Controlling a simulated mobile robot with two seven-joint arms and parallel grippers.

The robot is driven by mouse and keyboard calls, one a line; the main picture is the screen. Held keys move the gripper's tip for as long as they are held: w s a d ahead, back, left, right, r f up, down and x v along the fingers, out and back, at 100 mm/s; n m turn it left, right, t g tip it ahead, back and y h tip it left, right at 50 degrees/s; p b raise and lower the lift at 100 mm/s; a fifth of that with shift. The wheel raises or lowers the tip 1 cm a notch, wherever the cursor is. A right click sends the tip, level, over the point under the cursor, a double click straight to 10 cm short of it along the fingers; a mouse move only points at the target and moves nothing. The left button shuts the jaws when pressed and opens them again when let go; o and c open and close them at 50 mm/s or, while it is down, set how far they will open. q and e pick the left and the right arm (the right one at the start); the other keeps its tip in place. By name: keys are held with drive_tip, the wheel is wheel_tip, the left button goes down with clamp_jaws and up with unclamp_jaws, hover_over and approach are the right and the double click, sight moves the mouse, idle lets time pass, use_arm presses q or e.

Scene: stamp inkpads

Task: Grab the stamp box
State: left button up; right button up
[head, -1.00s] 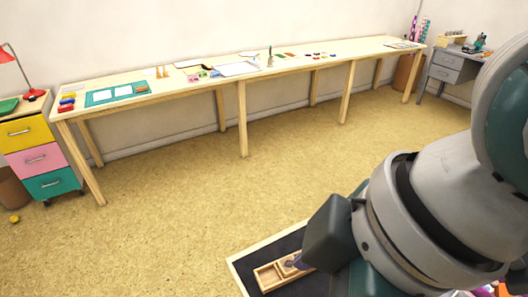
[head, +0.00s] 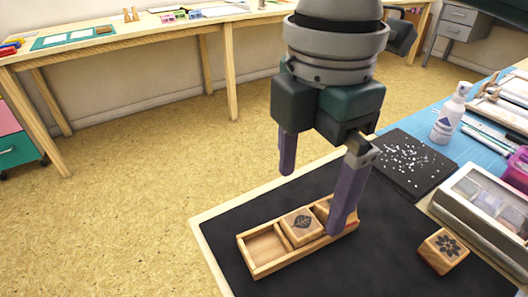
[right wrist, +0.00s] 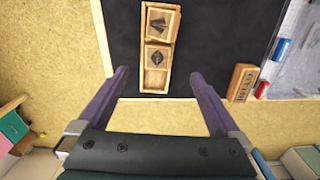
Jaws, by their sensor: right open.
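The stamp box (head: 264,247) is a long, open wooden box lying on a black mat in the head view. It holds a leaf-pattern stamp (head: 301,226) and another stamp partly hidden behind a finger; its left compartment is empty. In the right wrist view, the box (right wrist: 153,82) lies ahead between the open fingers (right wrist: 158,75), with two stamps showing. I cannot tell whether the fingers touch it. My left gripper is not in view.
A loose flower stamp (head: 443,250) stands on the black mat (head: 370,262), right of the box. A long wooden table (head: 130,38) stands along the wall.

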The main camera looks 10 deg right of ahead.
sight(302, 222)
drive_tip(key=f+b, duration=0.1)
drive_tip(key=f, duration=0.4)
drive_tip(key=f+b, duration=0.1)
drive_tip(key=f, duration=0.2)
drive_tip(key=shift+w+f+b, duration=0.25)
drive_tip(key=shift+w+b, duration=0.05)
drive_tip(key=shift+b, duration=0.05)
drive_tip(key=shift+r, duration=0.1)
drive_tip(key=c, duration=1.4)
